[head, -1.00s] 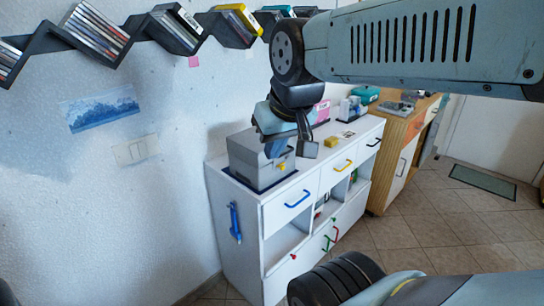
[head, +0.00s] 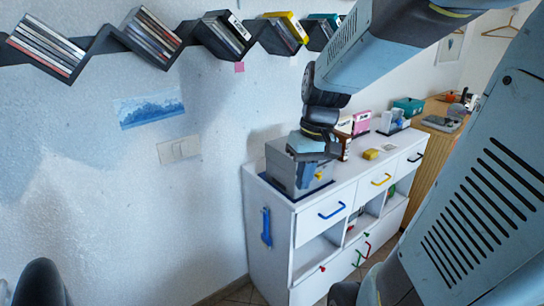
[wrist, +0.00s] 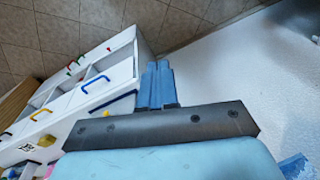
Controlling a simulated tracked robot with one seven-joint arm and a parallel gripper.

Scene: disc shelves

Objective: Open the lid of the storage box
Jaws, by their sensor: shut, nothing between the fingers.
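The grey storage box (head: 287,174) stands on the near left end of the white cabinet in the head view. A small yellow latch (head: 318,177) is on its front. My gripper (head: 308,150) is over the top of the box and covers much of its lid, so I cannot tell whether they touch or how the lid stands. In the wrist view, the two blue fingers of my gripper (wrist: 157,84) are together with nothing between them. I cannot make out the box in the wrist view.
The white cabinet (head: 272,268) has blue and yellow drawer handles and open compartments. A yellow block (head: 371,154) and a pink box (head: 361,122) stand right of the box. Zigzag disc shelves (head: 93,47) run along the wall above.

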